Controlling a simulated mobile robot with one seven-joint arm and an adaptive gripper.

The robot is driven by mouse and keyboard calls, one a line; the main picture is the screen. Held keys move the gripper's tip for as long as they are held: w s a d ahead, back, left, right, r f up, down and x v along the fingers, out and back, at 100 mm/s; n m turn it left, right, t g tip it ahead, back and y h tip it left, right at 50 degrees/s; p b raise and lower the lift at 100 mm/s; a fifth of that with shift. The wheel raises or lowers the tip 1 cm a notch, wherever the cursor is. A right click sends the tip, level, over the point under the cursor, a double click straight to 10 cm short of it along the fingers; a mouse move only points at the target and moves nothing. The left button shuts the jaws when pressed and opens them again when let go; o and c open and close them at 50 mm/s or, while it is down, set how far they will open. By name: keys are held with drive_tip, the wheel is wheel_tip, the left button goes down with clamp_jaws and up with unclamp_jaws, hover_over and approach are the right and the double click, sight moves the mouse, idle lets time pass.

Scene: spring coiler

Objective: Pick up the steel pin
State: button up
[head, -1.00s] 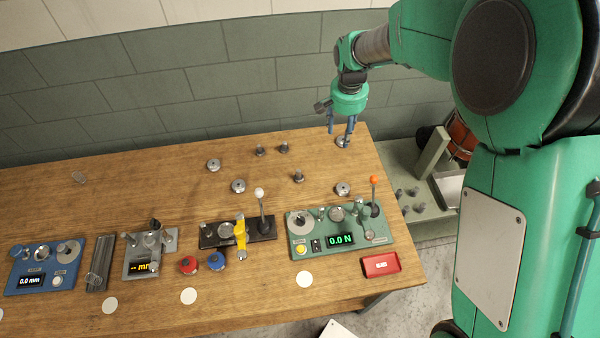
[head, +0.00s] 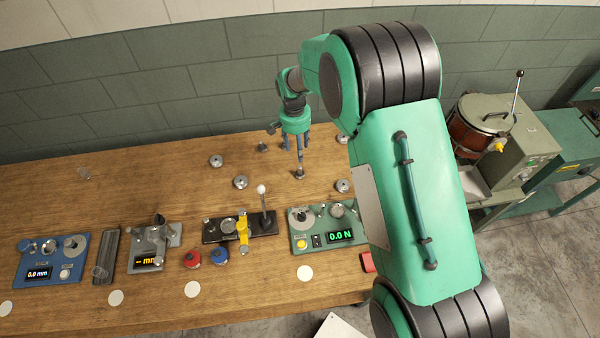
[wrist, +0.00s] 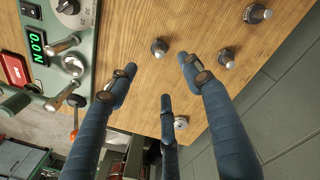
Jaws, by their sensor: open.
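Small upright pins with dark round bases and bright steel tips stand on the wooden bench (head: 130,165). One steel pin (head: 299,172) is just below my gripper (head: 297,150). My gripper points down, fingers spread, empty and apart from the pins. Which pin the task means cannot be told.
Low steel discs (head: 240,182) (head: 216,160) (head: 342,185) lie around the pins. A green force gauge (head: 325,225) and a black lever fixture (head: 240,228) stand in front. The grey tiled wall (head: 130,90) is behind. Open wood lies to the left.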

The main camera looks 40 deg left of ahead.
sight(300, 167)
drive_tip(key=shift+f, duration=0.15)
drive_tip(key=shift+d+f, duration=0.15)
drive_tip(key=shift+f, duration=1.95)
drive_tip(key=shift+d+f, duration=0.1)
drive_tip(key=shift+f, duration=1.95)
drive_tip(key=shift+p, duration=0.3)
drive_tip(key=shift+w+d+f+p, duration=0.1)
drive_tip(key=shift+f+p, duration=0.1)
drive_tip(key=shift+f, duration=1.1)
drive_tip(key=shift+d+f+p, duration=0.1)
drive_tip(key=shift+f+p, duration=0.05)
drive_tip(key=shift+f, duration=1.15)
clamp_jaws()
